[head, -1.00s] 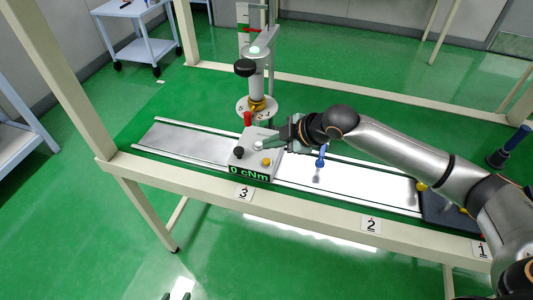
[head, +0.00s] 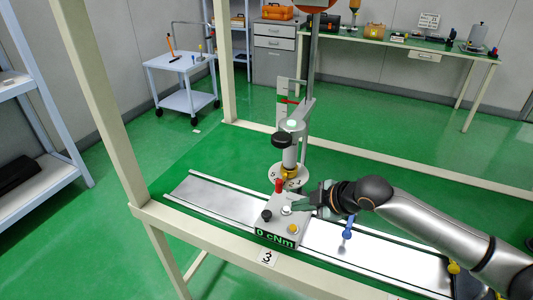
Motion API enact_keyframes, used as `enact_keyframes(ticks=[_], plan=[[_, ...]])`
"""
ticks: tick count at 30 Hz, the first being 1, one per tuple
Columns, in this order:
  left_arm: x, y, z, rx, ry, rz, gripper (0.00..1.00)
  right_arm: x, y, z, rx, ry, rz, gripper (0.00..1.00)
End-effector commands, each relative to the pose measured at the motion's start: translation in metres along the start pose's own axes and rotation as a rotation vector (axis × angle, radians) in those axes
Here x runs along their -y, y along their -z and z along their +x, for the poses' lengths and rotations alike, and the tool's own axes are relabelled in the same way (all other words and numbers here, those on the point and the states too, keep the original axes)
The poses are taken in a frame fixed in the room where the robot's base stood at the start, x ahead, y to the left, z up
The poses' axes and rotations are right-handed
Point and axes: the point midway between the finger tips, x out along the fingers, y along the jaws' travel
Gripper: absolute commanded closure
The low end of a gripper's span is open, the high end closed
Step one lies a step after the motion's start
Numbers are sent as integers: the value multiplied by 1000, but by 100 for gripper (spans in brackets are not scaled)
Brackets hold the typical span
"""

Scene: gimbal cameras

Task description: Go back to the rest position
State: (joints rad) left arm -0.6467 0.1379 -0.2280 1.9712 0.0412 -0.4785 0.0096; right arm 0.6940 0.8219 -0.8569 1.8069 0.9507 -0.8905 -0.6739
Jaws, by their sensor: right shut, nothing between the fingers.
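My right gripper (head: 308,203) reaches in from the right and is shut, with its fingertips at the right side of a small grey box (head: 290,230). I cannot tell whether the tips touch the box. The box carries a red, a black, a white and a yellow knob and a display reading "0 cNm". It sits on the metal rail (head: 212,190). My left gripper is not in view.
A vertical stand (head: 290,150) with a black knob rises just behind the box. A blue-handled tool (head: 348,228) stands on the rail beneath my right arm. Frame posts (head: 100,110) stand left. A white cart (head: 180,75) and a bench (head: 400,45) are further back.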

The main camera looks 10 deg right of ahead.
Motion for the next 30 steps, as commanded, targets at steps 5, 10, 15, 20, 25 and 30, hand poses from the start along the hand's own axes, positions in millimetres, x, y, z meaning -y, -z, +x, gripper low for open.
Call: enact_keyframes(ticks=[5, 10, 15, 20, 25, 30], plan=[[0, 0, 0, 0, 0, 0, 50, 18, 6, 5, -6, 22, 17, 100], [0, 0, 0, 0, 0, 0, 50, 77, 24, 15, -12, 78, 105, 100], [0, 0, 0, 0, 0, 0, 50, 134, 32, 9, 22, 98, 281, 100], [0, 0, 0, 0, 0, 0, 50, 176, 20, -9, 104, 83, 502, 100], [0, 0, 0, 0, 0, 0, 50, 215, -12, -38, 249, 38, 762, 100], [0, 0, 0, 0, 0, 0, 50, 248, -48, -72, 410, -16, 976, 100]])
